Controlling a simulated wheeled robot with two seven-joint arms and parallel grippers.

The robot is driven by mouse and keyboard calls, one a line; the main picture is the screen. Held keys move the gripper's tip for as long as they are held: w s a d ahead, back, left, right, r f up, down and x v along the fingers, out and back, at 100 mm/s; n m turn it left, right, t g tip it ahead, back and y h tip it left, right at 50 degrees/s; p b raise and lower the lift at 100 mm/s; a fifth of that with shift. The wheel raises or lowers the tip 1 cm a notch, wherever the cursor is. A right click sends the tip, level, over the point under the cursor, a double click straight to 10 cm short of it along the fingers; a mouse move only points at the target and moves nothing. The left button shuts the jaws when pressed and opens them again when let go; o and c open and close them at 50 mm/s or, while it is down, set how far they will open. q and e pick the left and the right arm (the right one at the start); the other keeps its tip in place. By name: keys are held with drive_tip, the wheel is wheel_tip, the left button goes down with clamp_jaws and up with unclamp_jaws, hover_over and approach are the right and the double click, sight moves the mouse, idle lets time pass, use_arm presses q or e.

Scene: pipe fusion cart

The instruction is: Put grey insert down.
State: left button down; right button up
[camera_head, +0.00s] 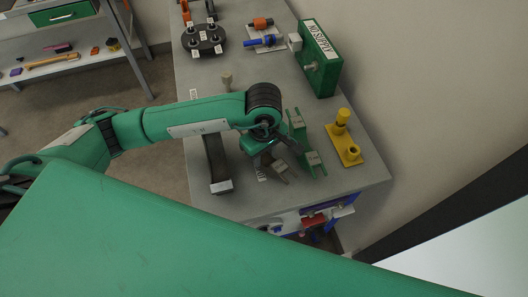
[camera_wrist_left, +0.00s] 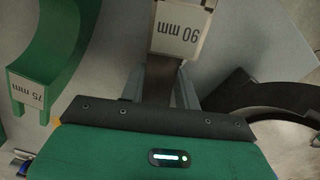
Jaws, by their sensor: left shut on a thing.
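My left gripper (camera_head: 265,160) is over the right front part of the bench top. In the left wrist view its two fingers (camera_wrist_left: 163,88) are closed on the grey insert (camera_wrist_left: 178,62), which carries a "90 mm" label. In the head view the grey insert (camera_head: 280,171) shows just below and right of the gripper, partly hidden by it. I cannot tell whether it touches the bench top. My right gripper is not in view.
A green 75 mm insert (camera_wrist_left: 70,50) lies beside the held one; it also shows in the head view (camera_head: 298,130). A dark curved part (camera_head: 215,160) is left of the gripper. A yellow fitting (camera_head: 345,145) stands right.

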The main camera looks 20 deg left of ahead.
use_arm(q)
drive_tip(key=shift+f+b, duration=0.2)
drive_tip(key=shift+b, duration=0.1)
drive_tip(key=c, duration=1)
unclamp_jaws()
drive_tip(key=shift+r, duration=0.1)
